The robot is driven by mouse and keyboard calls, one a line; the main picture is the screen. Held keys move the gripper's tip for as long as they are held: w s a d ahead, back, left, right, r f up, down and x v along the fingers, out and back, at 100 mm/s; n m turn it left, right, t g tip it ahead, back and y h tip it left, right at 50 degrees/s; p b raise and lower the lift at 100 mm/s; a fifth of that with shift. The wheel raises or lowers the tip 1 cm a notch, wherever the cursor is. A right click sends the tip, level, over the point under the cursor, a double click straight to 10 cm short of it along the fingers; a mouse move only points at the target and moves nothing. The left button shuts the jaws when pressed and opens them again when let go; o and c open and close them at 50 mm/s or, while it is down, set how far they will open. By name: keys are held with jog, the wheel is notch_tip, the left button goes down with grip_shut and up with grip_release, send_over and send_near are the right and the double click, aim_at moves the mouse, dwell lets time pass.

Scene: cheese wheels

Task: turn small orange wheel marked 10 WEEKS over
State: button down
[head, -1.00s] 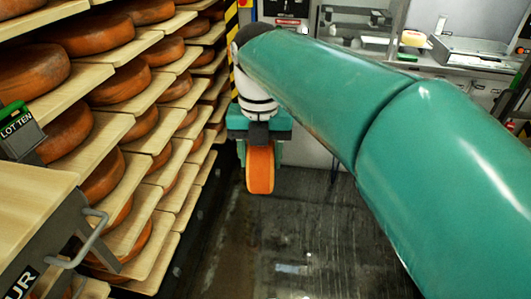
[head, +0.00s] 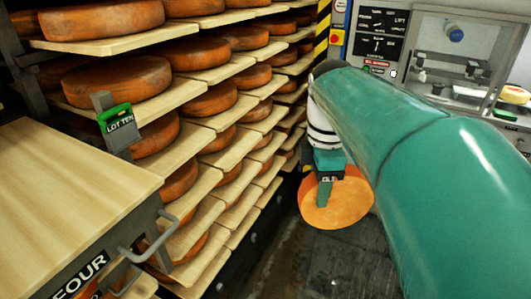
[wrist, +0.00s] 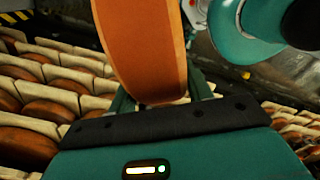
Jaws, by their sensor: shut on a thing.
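The small orange wheel (head: 345,208) hangs from my gripper (head: 328,180) in the head view, in the air above the dark floor beside the shelves. One flat face is turned toward the head camera, and one dark finger lies across its upper part. No 10 WEEKS marking is readable. In the wrist view the wheel (wrist: 145,45) stands edge-on between the two fingers of my gripper (wrist: 160,98), which are shut on it. The far face is hidden.
Wooden shelves (head: 205,72) with many larger orange wheels fill the left. A wooden-topped cart (head: 60,190) with a metal handle stands front left, with a green LOT TEN tag (head: 117,118) beyond it. A control panel (head: 381,38) and a glass-fronted cabinet (head: 445,60) are at the back.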

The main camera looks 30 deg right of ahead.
jog(key=w+d+f+m+t+y, duration=0.1)
jog(key=d+f+m+t+y, duration=0.1)
jog(key=d+m+y, duration=0.5)
jog(key=m+y, duration=0.6)
jog(key=m, duration=0.2)
jog(key=shift+w+d+f, duration=0.25)
jog(key=shift+w+d, duration=0.05)
jog(key=shift+w, duration=0.1)
dwell(0.7)
jog(key=shift+d+f+y, duration=0.1)
jog(key=shift+f+y, duration=0.15)
jog(key=shift+y, duration=0.85)
jog(key=shift+f+t+y, duration=0.15)
jog(key=shift+f+y, duration=0.1)
jog(key=shift+y, duration=0.4)
jog(key=shift+f+t+y, duration=0.15)
jog(key=shift+f+y, duration=0.05)
jog(key=shift+y, duration=0.45)
